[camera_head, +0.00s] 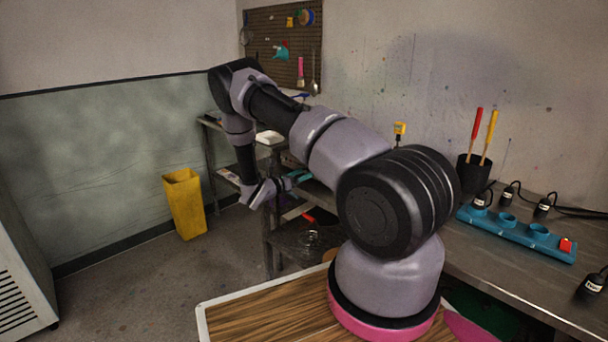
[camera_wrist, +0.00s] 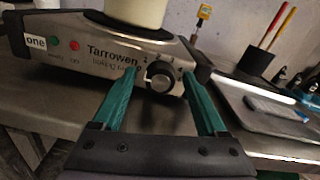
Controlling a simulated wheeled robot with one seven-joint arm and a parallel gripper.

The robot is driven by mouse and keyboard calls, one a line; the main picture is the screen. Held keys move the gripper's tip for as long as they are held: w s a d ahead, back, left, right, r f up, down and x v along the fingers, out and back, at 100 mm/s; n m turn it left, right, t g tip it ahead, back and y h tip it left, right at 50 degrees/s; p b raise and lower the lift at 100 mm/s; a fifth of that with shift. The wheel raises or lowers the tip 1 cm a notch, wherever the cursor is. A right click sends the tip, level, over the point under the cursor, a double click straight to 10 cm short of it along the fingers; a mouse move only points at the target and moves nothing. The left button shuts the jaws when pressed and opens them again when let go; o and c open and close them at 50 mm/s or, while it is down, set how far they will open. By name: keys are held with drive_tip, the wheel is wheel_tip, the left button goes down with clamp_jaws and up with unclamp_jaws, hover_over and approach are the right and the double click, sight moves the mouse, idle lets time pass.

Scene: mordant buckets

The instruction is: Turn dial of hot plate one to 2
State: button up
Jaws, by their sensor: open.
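In the wrist view, hot plate one (camera_wrist: 105,55) is a grey box with a "one" label, a green and a red light, and a cream vessel (camera_wrist: 140,12) on top. In the head view, my gripper (camera_head: 298,178) is by the bench's front edge, and my arm hides the hot plate.
A black cup (camera_head: 473,172) holds red and yellow-handled tools. A yellow bin (camera_head: 184,205) stands on the open floor at left.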

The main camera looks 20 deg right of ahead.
clamp_jaws()
drive_tip(key=m, duration=0.6)
drive_tip(key=shift+s+m, duration=0.1)
drive_tip(key=shift+m, duration=0.3)
drive_tip(key=m, duration=0.3)
drive_tip(key=shift+s+f+m, duration=0.1)
drive_tip(key=shift+m, duration=2)
